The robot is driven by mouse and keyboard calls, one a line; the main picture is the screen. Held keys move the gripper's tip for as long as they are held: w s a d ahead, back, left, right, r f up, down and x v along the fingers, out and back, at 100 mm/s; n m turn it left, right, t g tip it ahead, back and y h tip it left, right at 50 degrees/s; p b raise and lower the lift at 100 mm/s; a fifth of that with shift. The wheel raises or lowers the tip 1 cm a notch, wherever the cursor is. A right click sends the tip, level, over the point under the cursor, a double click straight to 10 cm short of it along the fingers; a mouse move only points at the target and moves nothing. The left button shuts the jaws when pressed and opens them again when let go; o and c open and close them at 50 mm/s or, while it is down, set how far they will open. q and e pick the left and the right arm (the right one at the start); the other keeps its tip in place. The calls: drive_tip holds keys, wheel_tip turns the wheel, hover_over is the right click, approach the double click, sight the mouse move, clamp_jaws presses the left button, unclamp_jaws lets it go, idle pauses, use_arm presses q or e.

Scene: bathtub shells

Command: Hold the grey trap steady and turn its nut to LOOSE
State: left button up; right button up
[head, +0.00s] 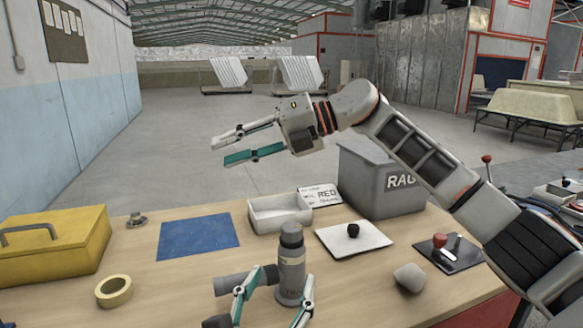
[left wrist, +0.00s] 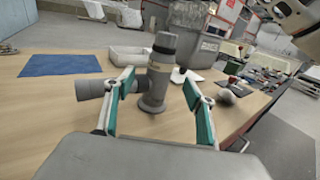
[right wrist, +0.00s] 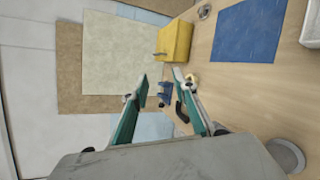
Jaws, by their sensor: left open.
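The grey trap (head: 290,277) stands upright on the wooden table, with a thick side pipe (head: 232,282) pointing left. A darker ringed collar (head: 291,236), seemingly the nut, is at its top; its markings are too small to read. The trap also shows in the left wrist view (left wrist: 157,80). My left gripper (head: 289,276) is open at the near side of the trap, its fingers spread to either side of the body, with no clear contact. My right gripper (head: 222,150) is open and empty, high above the far side of the table.
A yellow toolbox (head: 55,250), tape roll (head: 114,291) and blue mat (head: 199,237) lie left. A white tray (head: 280,211) and grey rag bin (head: 382,180) stand behind the trap. A white plate (head: 353,239), grey lump (head: 409,278) and dark pad (head: 450,254) lie right.

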sight(288, 265)
drive_tip(key=s+d+f+n+g+h, duration=0.1)
drive_tip(key=s+d+f+n+h, duration=0.1)
drive_tip(key=s+f+h, duration=0.35)
use_arm(q)
drive_tip(key=shift+w, duration=0.2)
drive_tip(key=x, duration=0.7)
drive_tip(key=shift+w+d, duration=0.1)
drive_tip(key=shift+w, duration=0.15)
use_arm(e)
drive_tip(key=s+d+r+m+h, duration=0.1)
drive_tip(key=s+d+r+h, duration=0.2)
drive_tip(key=d+r+h, duration=0.2)
drive_tip(key=d+h, duration=0.3)
drive_tip(key=d, duration=0.1)
drive_tip(key=shift+s+m+t+h, duration=0.3)
drive_tip(key=shift+h, duration=0.05)
